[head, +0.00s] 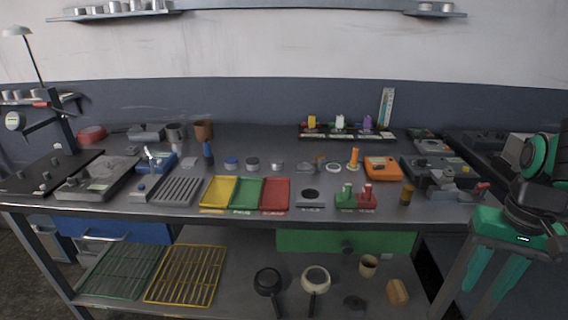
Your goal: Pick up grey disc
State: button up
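A small dark grey round piece (252,163) stands on the table behind the coloured trays. A lighter silver-grey round piece (276,166) stands just right of it, and a blue-topped round piece (232,163) just left. I cannot tell for sure which of the grey ones is the grey disc; they are small at this distance. Part of my teal and black arm (533,205) shows at the right edge, well apart from these pieces.
Yellow (218,193), green (246,193) and red (275,194) trays lie at the table's front. An orange box (382,168) and a grey fixture (440,182) stand to the right. Pans (268,281) and wire racks (186,275) lie on the lower shelf.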

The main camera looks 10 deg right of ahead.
aim_at(276, 162)
jog(key=i, duration=0.95)
jog(key=u, duration=0.1)
